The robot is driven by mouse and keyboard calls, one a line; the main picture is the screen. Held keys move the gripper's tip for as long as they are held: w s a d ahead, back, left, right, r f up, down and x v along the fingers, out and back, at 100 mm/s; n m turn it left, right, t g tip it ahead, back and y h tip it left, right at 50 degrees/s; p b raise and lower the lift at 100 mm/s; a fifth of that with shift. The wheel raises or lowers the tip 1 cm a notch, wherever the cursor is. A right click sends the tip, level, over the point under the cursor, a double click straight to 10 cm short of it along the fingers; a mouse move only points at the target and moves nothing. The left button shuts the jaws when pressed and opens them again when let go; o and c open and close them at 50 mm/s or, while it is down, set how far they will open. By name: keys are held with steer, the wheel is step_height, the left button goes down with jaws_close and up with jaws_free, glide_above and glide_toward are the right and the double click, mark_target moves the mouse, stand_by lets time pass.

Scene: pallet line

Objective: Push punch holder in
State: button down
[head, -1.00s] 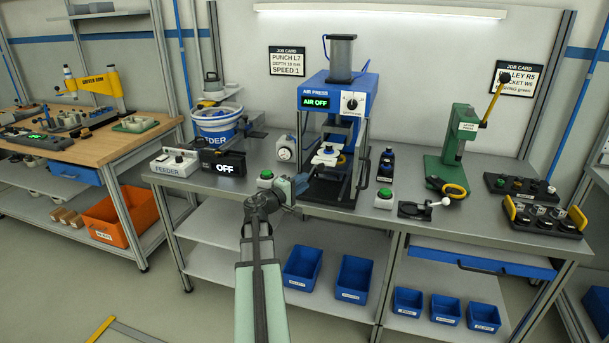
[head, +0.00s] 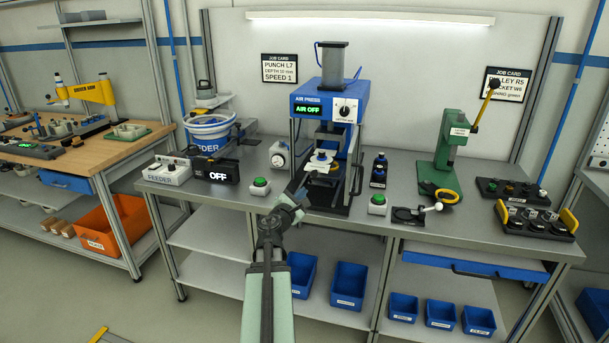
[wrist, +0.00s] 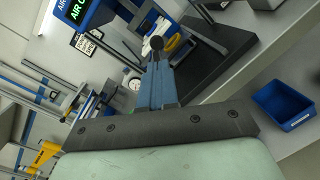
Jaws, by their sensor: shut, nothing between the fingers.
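The blue air press (head: 330,105) stands at the middle of the bench, its display reading AIR OFF. Inside its frame is a white plate-like part (head: 321,161) with a blue piece on top, low above the dark base; I cannot tell for sure if this is the punch holder. My gripper (head: 302,182) is at the front left of the press opening, shut and empty.
A green button box (head: 260,186) stands left of the press and another (head: 377,204) right of it. Blue bins (head: 348,285) sit below the bench.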

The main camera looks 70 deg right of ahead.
steer(key=w+n+t, duration=0.2)
steer(key=n, duration=0.7)
glide_toward(311, 163)
steer(key=shift+d+f+t, duration=0.15)
steer(key=shift+d, duration=0.35)
steer(key=shift+d+f+t, duration=0.15)
steer(key=shift+d+f, duration=0.05)
steer(key=shift+d, duration=0.35)
steer(key=d, duration=0.8)
steer(key=shift+d, duration=0.35)
steer(key=shift+a, duration=0.1)
